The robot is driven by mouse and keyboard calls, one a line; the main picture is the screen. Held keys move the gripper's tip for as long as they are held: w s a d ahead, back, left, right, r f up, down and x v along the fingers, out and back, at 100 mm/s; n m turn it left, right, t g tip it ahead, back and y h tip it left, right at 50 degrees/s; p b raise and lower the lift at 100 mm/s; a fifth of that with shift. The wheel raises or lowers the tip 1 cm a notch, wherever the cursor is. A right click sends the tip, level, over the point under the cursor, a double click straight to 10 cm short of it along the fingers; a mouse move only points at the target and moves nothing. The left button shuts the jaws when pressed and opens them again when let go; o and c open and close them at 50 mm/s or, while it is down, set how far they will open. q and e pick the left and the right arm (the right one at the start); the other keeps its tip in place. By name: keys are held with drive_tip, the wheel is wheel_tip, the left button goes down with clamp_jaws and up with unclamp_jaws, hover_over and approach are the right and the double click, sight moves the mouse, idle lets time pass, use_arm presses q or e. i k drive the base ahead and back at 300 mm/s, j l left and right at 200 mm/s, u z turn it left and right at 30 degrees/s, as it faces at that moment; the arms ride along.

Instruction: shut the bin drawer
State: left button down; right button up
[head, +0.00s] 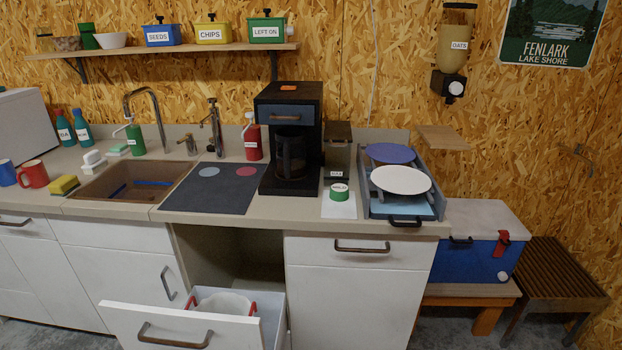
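The bin drawer (182,328) is pulled out below the counter, under the dark cooking mat. Its white front has a brown bar handle (174,337) and faces me. Inside it sits a pale bin (224,303) with red clips at its sides. Behind the drawer, the cabinet opening (225,254) is dark and empty as far as it shows. The bottom of the drawer is cut off by the frame edge. Neither of my grippers is in the head view.
A closed white cabinet (352,290) stands right of the opening, and another closed cabinet (117,270) stands left. The counter above holds a coffee maker (290,140), a sink (132,182) and a dish tray (402,205). A blue cooler (470,252) sits on a low bench at right.

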sight(137, 327)
drive_tip(key=j+u, duration=0.1)
drive_tip(key=u, duration=0.35)
drive_tip(key=j+u, duration=0.15)
drive_tip(key=u, duration=0.35)
drive_tip(key=k+j+z, duration=0.4)
drive_tip(key=k+j, duration=0.1)
